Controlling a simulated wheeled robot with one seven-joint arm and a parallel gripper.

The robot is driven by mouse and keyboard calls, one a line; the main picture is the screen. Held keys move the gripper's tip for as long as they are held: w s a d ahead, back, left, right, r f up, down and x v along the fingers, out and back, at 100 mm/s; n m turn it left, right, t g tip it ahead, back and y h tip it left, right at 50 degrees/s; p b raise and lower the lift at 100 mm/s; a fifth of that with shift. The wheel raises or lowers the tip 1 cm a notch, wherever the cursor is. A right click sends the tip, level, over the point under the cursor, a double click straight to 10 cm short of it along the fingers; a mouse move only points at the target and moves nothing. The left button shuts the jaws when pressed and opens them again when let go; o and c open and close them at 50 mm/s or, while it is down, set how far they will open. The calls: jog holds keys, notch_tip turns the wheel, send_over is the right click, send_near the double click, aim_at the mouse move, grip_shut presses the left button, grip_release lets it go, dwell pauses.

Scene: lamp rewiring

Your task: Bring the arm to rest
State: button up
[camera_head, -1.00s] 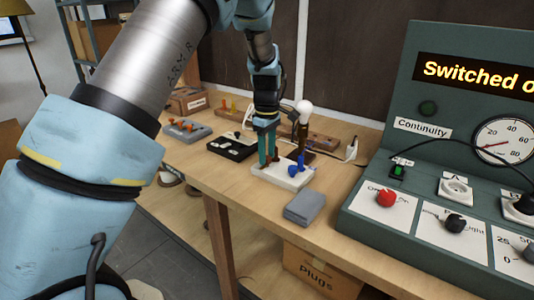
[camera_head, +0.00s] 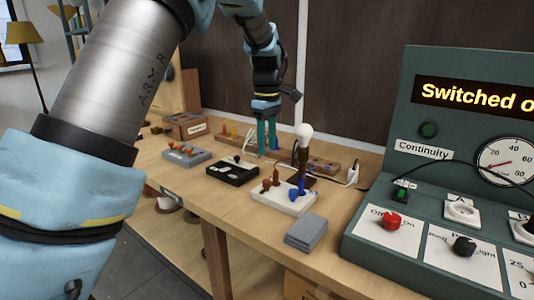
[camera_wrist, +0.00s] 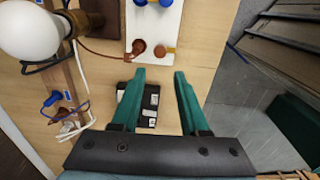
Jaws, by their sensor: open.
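My gripper (camera_head: 266,136) hangs above the workbench with its green fingers pointing down. In the wrist view (camera_wrist: 160,78) the two fingers are spread apart with nothing between their tips. In the head view it appears behind and above the white block (camera_head: 270,200), which carries brown and blue pieces. The white block also shows beyond the fingertips in the wrist view (camera_wrist: 165,18). The black tray (camera_head: 226,176) lies left of the white block and shows partly behind a finger in the wrist view (camera_wrist: 149,112).
A white bulb (camera_head: 305,133) stands upright on a brown stem beside the white block. A green test panel (camera_head: 425,215) reading "Switched o…" fills the right. Grey pads (camera_head: 306,233) lie at the front edge. A grey block with orange pieces (camera_head: 186,154) sits left.

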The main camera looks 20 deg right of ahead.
dwell(0.4)
jog(key=w+a+f+m, duration=0.1)
jog(key=a+f+m, duration=0.15)
jog(key=a, duration=1.55)
jog(key=s+a+f+m, duration=0.2)
jog(key=s+a, duration=0.4)
jog(key=a, duration=0.3)
jog(key=s+a+f+m+t, duration=0.1)
jog(key=s+a+f+m, duration=0.1)
jog(key=s+a, duration=0.4)
jog(key=a, duration=0.3)
jog(key=shift+a+f+m+t, duration=0.25)
jog(key=shift+a+m+t, duration=0.05)
jog(key=shift+m, duration=0.05)
